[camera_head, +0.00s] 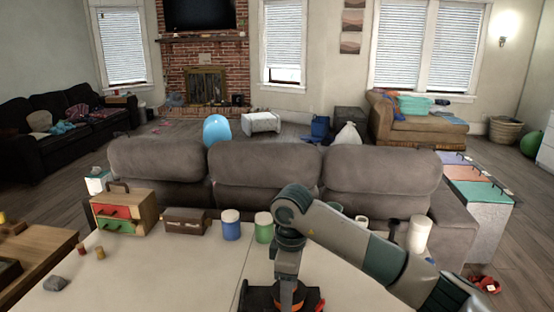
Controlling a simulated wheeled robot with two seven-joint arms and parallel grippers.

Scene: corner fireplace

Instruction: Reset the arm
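My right arm (345,232) comes in from the lower right, bends above the pale table (195,262) and points down. Its dark gripper end (284,298), with orange-red parts, is at the bottom edge of the view. The picture cuts it off, so its fingertips are hidden and I see nothing held. My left arm and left gripper are not in view.
On the table are a drawer box (122,212), a brown chest (185,221), a blue jar (230,226), a green jar (264,228), a white cylinder (419,235) and a grey stone (56,284). A grey sofa (265,168) stands behind. The table's front left is mostly clear.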

